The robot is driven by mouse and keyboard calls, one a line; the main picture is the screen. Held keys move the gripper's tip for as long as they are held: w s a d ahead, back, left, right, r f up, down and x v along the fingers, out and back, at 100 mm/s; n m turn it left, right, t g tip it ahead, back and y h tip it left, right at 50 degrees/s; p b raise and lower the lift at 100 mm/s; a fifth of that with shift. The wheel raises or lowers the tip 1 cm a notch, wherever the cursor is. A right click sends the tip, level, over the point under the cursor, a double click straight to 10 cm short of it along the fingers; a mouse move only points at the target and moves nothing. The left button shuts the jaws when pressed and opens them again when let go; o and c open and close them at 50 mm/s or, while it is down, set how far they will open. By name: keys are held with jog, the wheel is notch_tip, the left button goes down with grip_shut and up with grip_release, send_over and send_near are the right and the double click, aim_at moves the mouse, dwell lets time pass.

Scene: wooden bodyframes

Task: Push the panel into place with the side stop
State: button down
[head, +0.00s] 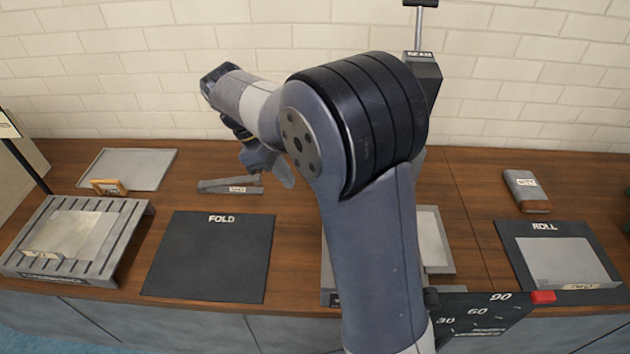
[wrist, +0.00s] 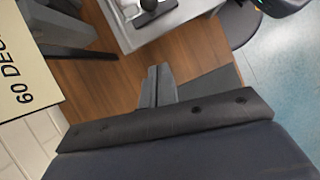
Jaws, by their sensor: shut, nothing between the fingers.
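My gripper (head: 268,166) hangs over the back of the bench, left of my arm's elbow; its fingers look shut and hold nothing. In the wrist view its closed fingers (wrist: 157,86) point at bare wood. A pale grey panel (head: 432,240) lies partly hidden behind my arm, at the bench's middle right. The wrist view shows a light grey plate edge (wrist: 170,22) with a dark knob-like part (wrist: 153,8), apart from the fingers. I cannot tell which part is the side stop; my arm hides much of the station.
A slotted rack (head: 128,237) holds a sheet at left. The FOLD mat (head: 212,258) is bare. A flat labelled tool (head: 230,186) lies behind it. The ROLL mat (head: 518,240) bears a grey sheet at right. An angle scale (head: 475,313) with a red-ended lever (head: 543,297) stands at the front edge.

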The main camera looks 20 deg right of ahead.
jog(key=s+d+f, duration=0.1)
jog(key=d+f, duration=0.1)
jog(key=s+d+f, duration=0.1)
jog(key=d+f, duration=0.1)
jog(key=f, duration=0.1)
jog(key=s+d+f+p, duration=0.1)
jog(key=s+d+f, duration=0.1)
jog(key=d, duration=0.1)
jog(key=shift+s+d+f, duration=0.1)
jog(key=shift+f, duration=0.3)
jog(key=shift+d, duration=0.1)
jog(key=shift+s+d+r+p, duration=0.15)
jog(key=shift+s+d+p, duration=0.2)
jog(key=shift+d, duration=0.25)
